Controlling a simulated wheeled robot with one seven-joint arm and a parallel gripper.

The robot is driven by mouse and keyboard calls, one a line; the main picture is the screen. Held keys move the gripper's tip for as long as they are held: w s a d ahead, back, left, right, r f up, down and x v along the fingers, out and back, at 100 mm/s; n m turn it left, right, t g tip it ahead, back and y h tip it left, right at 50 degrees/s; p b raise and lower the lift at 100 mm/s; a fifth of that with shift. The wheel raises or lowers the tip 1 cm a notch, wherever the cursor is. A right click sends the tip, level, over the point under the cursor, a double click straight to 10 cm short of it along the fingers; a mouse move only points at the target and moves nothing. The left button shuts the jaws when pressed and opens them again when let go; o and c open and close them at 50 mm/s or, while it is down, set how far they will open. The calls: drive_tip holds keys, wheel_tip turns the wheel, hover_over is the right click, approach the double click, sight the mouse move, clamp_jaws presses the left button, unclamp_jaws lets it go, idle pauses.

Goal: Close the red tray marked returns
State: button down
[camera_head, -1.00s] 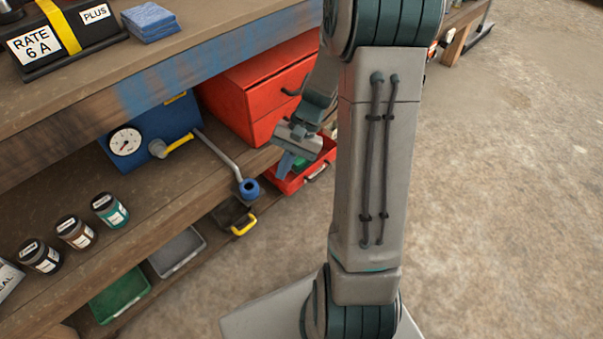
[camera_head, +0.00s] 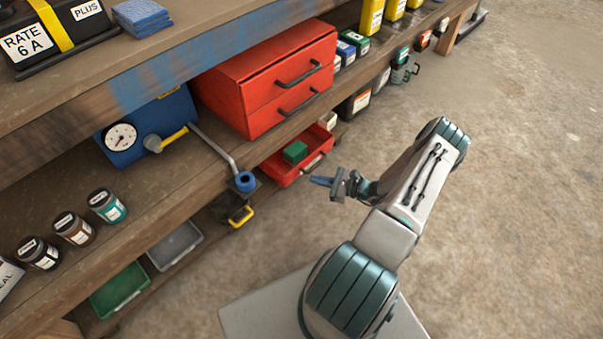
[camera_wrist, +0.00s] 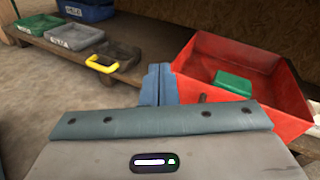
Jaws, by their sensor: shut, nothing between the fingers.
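The red tray (camera_head: 288,176) sticks out from under the lower shelf, below the red drawer cabinet, and is open. A green box (camera_head: 295,151) lies inside it. The tray's front carries a grey handle; no returns mark is readable. My gripper (camera_head: 318,181) is shut and empty, with blue fingers, in front of and just right of the tray's front. In the wrist view the red tray (camera_wrist: 248,52) fills the upper right, with the green box (camera_wrist: 232,83) inside. The gripper's fingers (camera_wrist: 158,85) show beside the tray's left corner; whether they touch it cannot be told.
A dark tray with a yellow handle (camera_head: 242,217), a grey tray (camera_head: 175,247) and a green tray (camera_head: 120,289) sit left along the bottom shelf. A blue-ended lever (camera_head: 245,181) juts above. Red drawer cabinet (camera_head: 275,80) stands on the shelf. Floor at right is clear.

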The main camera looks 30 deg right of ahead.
drive_tip(key=s+d+f+m+t+h, duration=0.2)
drive_tip(key=d+f+m+t+h, duration=0.1)
drive_tip(key=f+m+t+h, duration=0.4)
drive_tip(key=g+y+b, duration=0.2)
drive_tip(key=b, duration=0.2)
approach(296, 168)
drive_tip(key=x, duration=0.6)
drive_tip(key=shift+a+f, duration=0.15)
drive_tip(key=shift+a, duration=0.05)
drive_tip(key=shift+w+a, duration=0.1)
drive_tip(key=shift+w, duration=0.25)
drive_tip(key=shift+w, duration=0.1)
